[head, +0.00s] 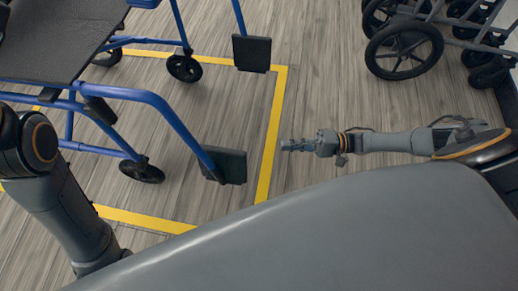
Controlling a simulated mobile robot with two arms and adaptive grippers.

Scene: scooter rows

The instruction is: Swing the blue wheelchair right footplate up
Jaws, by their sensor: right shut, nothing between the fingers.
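The blue wheelchair (150,97) stands at the left, facing right, with its black seat partly cut off by the picture's edge. Its right footplate (228,163) is the nearer dark plate at the end of the blue leg tube. It looks swung down, lying out flat toward the other footplate. The left footplate (252,54) is farther back and also looks down. My right gripper (287,145) is shut and empty, pointing left, a short gap to the right of the right footplate and not touching it. My left arm shows at the left edge, but its gripper is out of view.
Yellow floor tape (272,130) frames the wheelchair and runs between the footplates and my right gripper. Another wheeled frame with large black wheels (404,50) stands at the top right. The wood-look floor between them is clear.

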